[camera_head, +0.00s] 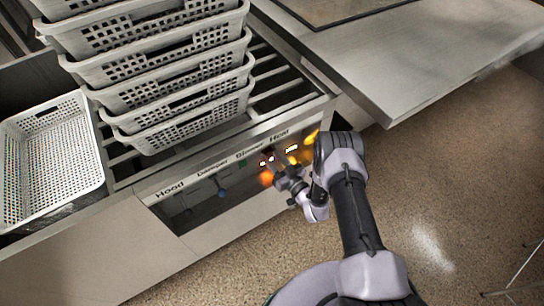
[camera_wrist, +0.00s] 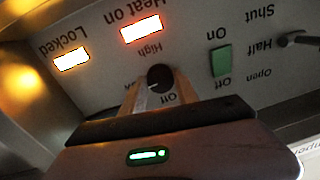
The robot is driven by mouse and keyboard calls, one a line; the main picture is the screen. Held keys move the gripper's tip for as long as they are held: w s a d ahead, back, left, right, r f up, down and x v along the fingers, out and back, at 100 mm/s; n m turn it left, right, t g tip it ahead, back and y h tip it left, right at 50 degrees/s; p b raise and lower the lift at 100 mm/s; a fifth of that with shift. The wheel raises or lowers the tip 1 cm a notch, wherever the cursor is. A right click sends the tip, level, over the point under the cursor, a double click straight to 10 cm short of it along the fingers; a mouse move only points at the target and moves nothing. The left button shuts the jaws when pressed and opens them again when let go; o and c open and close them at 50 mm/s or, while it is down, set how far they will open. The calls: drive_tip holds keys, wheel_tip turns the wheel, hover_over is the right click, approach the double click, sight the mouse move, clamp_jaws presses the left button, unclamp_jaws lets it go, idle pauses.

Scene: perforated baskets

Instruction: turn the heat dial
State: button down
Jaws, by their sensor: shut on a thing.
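The heat dial (camera_wrist: 159,77) is a small black round knob with a pale pointer line, on a grey panel in the wrist view, which appears upside down. It has "High" printed on one side and "Off" on the other. My gripper (camera_wrist: 158,82) has its two tan fingers closed on either side of the dial. A lit "Heat on" lamp (camera_wrist: 140,28) is beside it. In the head view my gripper (camera_head: 282,177) is at the panel's right part, and the dial is hidden there.
Stacked grey perforated baskets (camera_head: 185,100) stand above the panel (camera_head: 215,190). Another basket (camera_head: 50,155) is at left. A counter (camera_head: 420,60) juts out at upper right.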

drive_tip(key=n+p, duration=0.1)
drive_tip(key=n, duration=0.3)
drive_tip(key=shift+r, duration=0.1)
drive_tip(key=n+p, duration=0.1)
drive_tip(key=n, duration=0.3)
drive_tip(key=shift+h+p, duration=0.3)
drive_tip(key=shift+p, duration=0.05)
drive_tip(key=n+p, duration=0.1)
drive_tip(key=n, duration=0.3)
drive_tip(key=shift+n, duration=0.3)
drive_tip(key=shift+n+h+p, duration=0.3)
drive_tip(key=shift+n+p, duration=0.25)
drive_tip(key=shift+n, duration=1.25)
drive_tip(key=c, duration=0.9)
unclamp_jaws()
